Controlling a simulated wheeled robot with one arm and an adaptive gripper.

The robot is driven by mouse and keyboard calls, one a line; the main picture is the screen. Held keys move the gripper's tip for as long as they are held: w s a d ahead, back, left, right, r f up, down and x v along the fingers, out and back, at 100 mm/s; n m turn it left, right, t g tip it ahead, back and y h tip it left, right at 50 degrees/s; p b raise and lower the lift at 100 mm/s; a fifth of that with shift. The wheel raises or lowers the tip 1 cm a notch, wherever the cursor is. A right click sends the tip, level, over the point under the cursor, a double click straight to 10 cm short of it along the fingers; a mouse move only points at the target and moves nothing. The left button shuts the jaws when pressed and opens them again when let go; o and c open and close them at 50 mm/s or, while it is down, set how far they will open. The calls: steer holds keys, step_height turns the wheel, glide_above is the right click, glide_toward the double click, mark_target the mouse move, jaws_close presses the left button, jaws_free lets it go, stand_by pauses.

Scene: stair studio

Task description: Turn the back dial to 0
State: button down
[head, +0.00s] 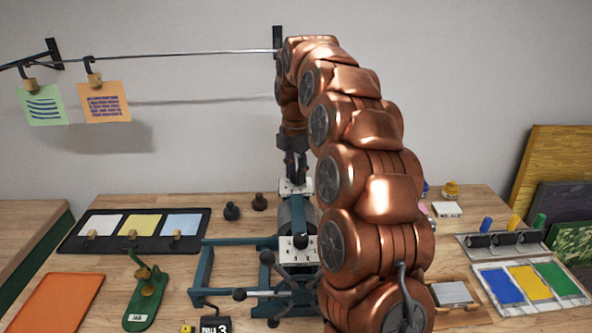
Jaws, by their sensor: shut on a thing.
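My gripper (296,170) points down at the small white plate of the back dial (289,189), at the far end of the press-like machine (297,216). It is shut on the back dial's knob, which the fingers hide. The pointer and most of the marks on this plate are hidden or too small to read. Nearer me, the front dial (301,243) has a black knob on a white plate with small numerals. My arm covers the machine's right side.
A spoked handwheel (272,293) stands at the front of the machine. Two small dark weights (231,211) (259,202) stand left of the gripper. A black tray (78,242) with coloured cards lies left. Notes hang from a rail (180,55) behind. Paint blocks (502,285) lie right.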

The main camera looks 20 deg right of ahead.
mark_target(295, 174)
steer(key=shift+n, duration=0.8)
steer(key=c, duration=0.8)
jaws_free()
steer(key=shift+c, duration=0.2)
steer(key=shift+r, duration=0.1)
steer(key=shift+r, duration=3.65)
steer(key=shift+a, duration=0.1)
